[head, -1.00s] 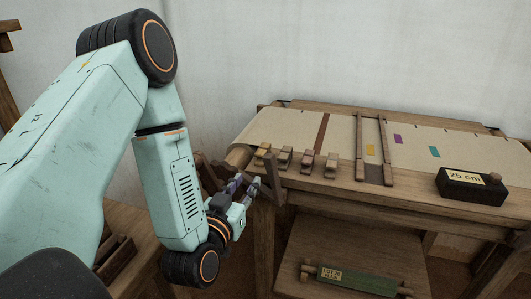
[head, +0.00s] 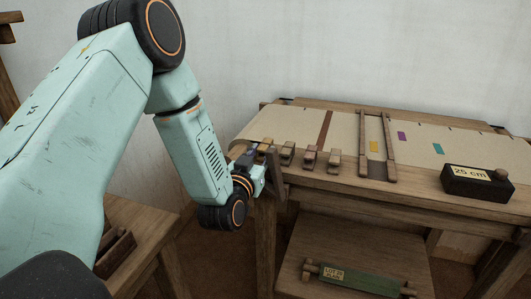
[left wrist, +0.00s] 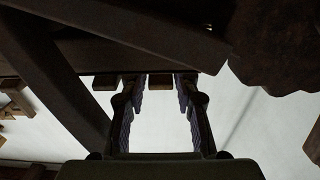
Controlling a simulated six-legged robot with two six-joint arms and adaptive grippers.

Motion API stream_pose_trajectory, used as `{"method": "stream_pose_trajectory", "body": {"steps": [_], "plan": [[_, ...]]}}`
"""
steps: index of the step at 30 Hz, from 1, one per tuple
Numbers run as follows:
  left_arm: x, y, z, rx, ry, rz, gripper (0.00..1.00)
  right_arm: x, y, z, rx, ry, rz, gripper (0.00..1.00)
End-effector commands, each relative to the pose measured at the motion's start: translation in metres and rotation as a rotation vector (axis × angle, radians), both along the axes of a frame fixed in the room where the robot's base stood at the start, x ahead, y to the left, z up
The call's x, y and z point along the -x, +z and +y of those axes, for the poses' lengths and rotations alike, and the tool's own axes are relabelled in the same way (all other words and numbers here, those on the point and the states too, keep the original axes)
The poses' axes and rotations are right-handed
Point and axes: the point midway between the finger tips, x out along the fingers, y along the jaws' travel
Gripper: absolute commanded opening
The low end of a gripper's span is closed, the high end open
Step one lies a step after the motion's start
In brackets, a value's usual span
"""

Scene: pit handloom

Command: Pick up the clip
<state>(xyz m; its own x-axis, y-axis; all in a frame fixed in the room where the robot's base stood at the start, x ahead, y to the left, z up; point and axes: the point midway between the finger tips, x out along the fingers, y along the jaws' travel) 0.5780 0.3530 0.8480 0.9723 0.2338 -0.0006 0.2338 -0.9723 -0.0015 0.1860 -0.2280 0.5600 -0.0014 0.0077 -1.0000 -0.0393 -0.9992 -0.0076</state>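Several small wooden clips sit in a row along the front edge of the cloth on the loom table: one at the left end (head: 265,145), then others (head: 287,152) (head: 309,157) (head: 334,161) to its right. My left gripper (head: 256,153) is at the left-end clip and partly hides it. In the left wrist view my left gripper (left wrist: 160,88) has its fingers apart, and a small brown block (left wrist: 160,79), apparently a clip, shows between the tips. I cannot tell whether they touch it. Another block (left wrist: 105,82) lies left of the fingers. My right gripper is out of view.
A dark upright wooden post (head: 277,177) stands close beside my gripper. Dark beams (left wrist: 120,20) fill the top of the left wrist view. A black "25 cm" block (head: 477,184) and wooden bars (head: 390,145) lie farther right. A green lot board (head: 357,279) is on the lower shelf.

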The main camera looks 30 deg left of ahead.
Motion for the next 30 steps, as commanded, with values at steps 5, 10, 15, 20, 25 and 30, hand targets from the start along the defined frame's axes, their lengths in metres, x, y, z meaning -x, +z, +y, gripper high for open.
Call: {"method": "stream_pose_trajectory", "body": {"steps": [5, 10, 15, 20, 25, 30], "plan": [[-0.0116, 0.0001, 0.0025, 0.001, 0.0, 0.0, 0.3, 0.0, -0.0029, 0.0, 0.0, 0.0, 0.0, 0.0], [-0.0119, 0.0005, 0.0024, 0.001, -0.001, 0.0, 0.3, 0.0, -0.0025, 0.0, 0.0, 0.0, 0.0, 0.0], [-0.0117, 0.0004, 0.0023, 0.001, -0.001, 0.001, 0.19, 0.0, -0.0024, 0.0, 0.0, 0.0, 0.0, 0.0], [-0.0115, 0.0001, 0.0022, 0.001, -0.001, 0.001, 0.06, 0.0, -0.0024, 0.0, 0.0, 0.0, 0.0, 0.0], [-0.0115, 0.0001, 0.0022, 0.001, -0.001, 0.001, 0.0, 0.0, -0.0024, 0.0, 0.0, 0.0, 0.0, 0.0], [-0.0118, 0.0004, 0.0023, 0.001, -0.001, 0.001, 0.0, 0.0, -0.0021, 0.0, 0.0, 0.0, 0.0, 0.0]]}}
